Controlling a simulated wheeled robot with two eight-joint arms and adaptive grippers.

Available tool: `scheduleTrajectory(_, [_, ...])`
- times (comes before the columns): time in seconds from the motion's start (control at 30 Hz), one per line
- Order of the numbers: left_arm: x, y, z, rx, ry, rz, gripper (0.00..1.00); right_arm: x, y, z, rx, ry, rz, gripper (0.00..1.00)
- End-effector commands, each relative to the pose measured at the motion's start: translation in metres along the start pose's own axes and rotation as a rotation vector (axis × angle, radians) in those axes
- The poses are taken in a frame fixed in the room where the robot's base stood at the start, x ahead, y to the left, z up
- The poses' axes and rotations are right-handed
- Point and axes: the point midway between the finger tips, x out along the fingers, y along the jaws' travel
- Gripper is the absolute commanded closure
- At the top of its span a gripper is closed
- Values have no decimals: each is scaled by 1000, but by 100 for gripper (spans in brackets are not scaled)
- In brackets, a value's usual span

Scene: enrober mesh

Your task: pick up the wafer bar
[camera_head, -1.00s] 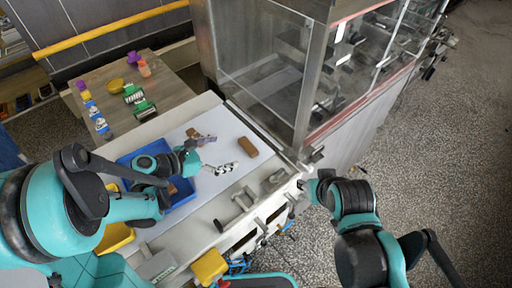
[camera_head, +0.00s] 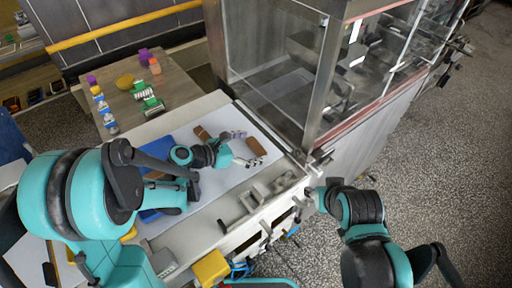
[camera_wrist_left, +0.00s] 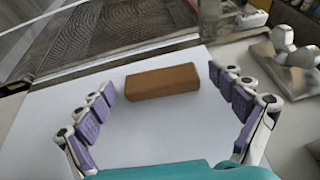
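The wafer bar (camera_head: 256,146) is a brown block lying on the white work surface (camera_head: 222,189) in the head view. In the left wrist view the bar (camera_wrist_left: 162,82) lies ahead, between the lines of the two spread fingers. My left gripper (camera_head: 248,148) is open and empty, with its fingertips close to the bar. The purple finger pads of my left gripper (camera_wrist_left: 165,88) also show in the wrist view. My right gripper (camera_head: 311,194) is at the right edge of the machine bench, and its fingers are too small to judge.
A blue tray (camera_head: 152,148) sits left of my left gripper, partly hidden by the arm. Another brown piece (camera_head: 201,132) lies behind the gripper. Metal fittings (camera_head: 262,192) stand at the front right. A glass-walled machine (camera_head: 270,60) rises behind the bar.

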Motion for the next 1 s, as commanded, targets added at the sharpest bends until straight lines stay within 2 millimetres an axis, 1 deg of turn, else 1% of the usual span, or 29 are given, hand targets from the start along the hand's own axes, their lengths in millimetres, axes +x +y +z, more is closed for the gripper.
scheduleTrajectory(0.03, [0, 0, 0, 0, 0, 0, 26, 0, 0, 0, 0, 0, 0, 60])
scheduleTrajectory(0.1, [0, 0, 0, 0, 0, 0, 43, 0, 0, 0, 0, 0, 0, 60])
scheduleTrajectory(0.43, [0, 0, 0, 0, 1, 0, 44, 0, 0, 0, 0, 0, 0, 60])
scheduleTrajectory(0.57, [-2, 0, 4, 0, 1, 0, 44, -2, 0, -2, 0, 0, 0, 60])
scheduleTrajectory(0.67, [-6, 0, 13, 0, 0, 0, 44, -6, 0, -4, 0, 0, 0, 60])
scheduleTrajectory(0.77, [-12, 0, 28, 0, 0, 0, 44, -13, 0, -9, 0, 0, 0, 60])
scheduleTrajectory(0.83, [-18, 0, 42, 0, 0, 0, 44, -19, 0, -14, 0, 0, 0, 60])
scheduleTrajectory(1.0, [0, -27, 70, 3, 1, -7, 44, -28, 0, -20, 0, 0, 0, 60])
